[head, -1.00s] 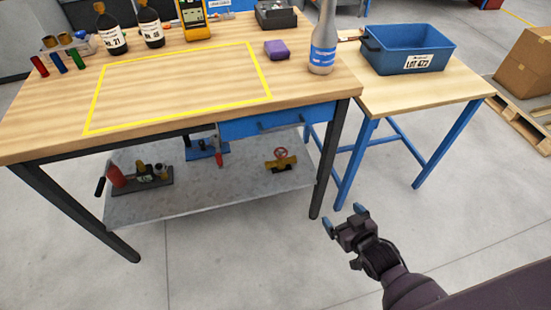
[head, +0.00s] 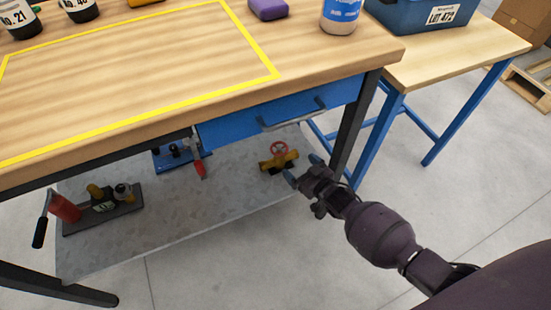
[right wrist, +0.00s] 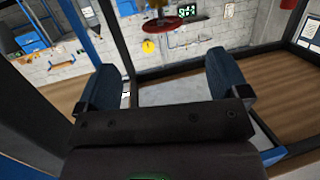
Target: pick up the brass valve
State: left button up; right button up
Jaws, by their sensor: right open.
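The brass valve (head: 278,162), with a red handwheel on top, sits on the grey lower shelf (head: 225,205) under the workbench, towards its right end. My right gripper (head: 303,169) is open and empty, at the shelf's right edge just right of the valve. In the head view its blue fingertips point towards the valve, and a gap seems to remain. In the right wrist view both fingers of the gripper (right wrist: 165,80) are spread apart. The red handwheel (right wrist: 166,24) shows beyond them near the top edge, with part of the valve cut off. My left gripper is not in view.
A blue drawer (head: 275,112) hangs under the worktop above the valve. A dark bench leg (head: 354,130) stands close to my right gripper. A red-handled tool (head: 199,167) and a base with red and brass parts (head: 102,205) lie further left on the shelf.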

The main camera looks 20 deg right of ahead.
aim_at(281, 150)
jog(key=b+x, duration=0.1)
jog(key=x, duration=0.4)
jog(key=shift+f, duration=0.1)
jog(key=b+x, duration=0.2)
jog(key=x, duration=0.2)
jog(key=shift+w+a+b, duration=0.1)
jog(key=shift+a+b, duration=0.1)
jog(key=shift+b, duration=0.15)
jog(key=shift+w+a, duration=0.1)
jog(key=shift+w, duration=0.3)
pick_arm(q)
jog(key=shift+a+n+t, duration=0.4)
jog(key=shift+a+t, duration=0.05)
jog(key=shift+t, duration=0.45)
pick_arm(e)
jog(key=shift+r, duration=0.2)
grip_shut()
